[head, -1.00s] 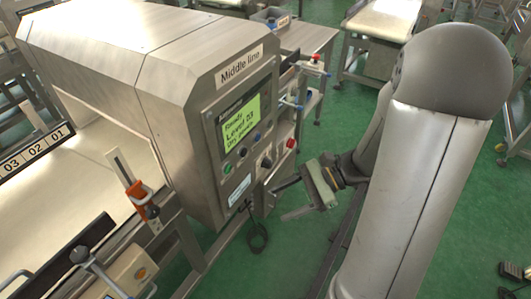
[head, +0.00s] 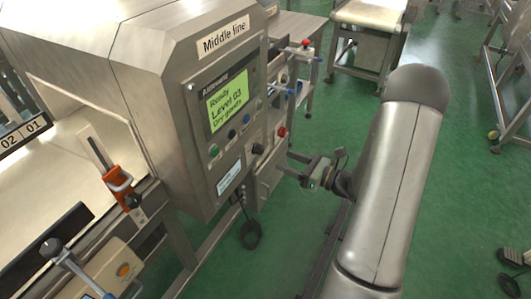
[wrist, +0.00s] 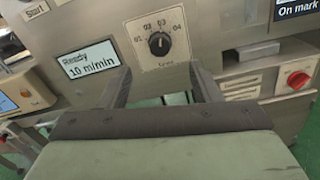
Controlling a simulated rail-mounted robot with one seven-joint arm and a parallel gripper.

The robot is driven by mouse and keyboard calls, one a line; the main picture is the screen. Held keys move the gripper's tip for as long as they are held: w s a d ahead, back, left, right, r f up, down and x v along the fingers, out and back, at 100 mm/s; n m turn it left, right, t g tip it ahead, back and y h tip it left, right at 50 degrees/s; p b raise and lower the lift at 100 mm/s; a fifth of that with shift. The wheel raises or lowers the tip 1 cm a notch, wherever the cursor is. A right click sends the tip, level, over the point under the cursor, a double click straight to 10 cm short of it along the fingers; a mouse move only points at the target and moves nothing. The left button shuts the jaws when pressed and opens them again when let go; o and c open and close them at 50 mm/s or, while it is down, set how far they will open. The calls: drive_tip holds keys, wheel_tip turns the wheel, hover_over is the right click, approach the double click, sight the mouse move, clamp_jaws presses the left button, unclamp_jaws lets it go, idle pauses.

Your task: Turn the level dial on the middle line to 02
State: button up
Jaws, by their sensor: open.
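The level dial (head: 258,149) is a black round knob at the lower right of the middle line's control panel. In the wrist view the dial (wrist: 158,43) sits on a pale plate marked 01 to 04, and its white mark seems to point up towards 03. The green display (head: 231,101) reads "Ready, Level 03, Dry goods". My gripper (head: 287,164) is in front of the panel, to the right of and a little below the dial. In the wrist view my gripper (wrist: 161,78) is open and empty, its fingers below the dial on either side, apart from it.
A small "Ready 10 m/min" display (wrist: 88,60) is left of the dial. A red knob (wrist: 298,80) is at the right. A red button (head: 282,132) and valves (head: 295,87) are beside the panel.

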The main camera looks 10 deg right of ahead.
sight(262, 151)
drive_tip(key=x, duration=0.8)
drive_tip(key=shift+w+a, duration=0.1)
drive_tip(key=shift+w, duration=0.05)
drive_tip(key=c, duration=1)
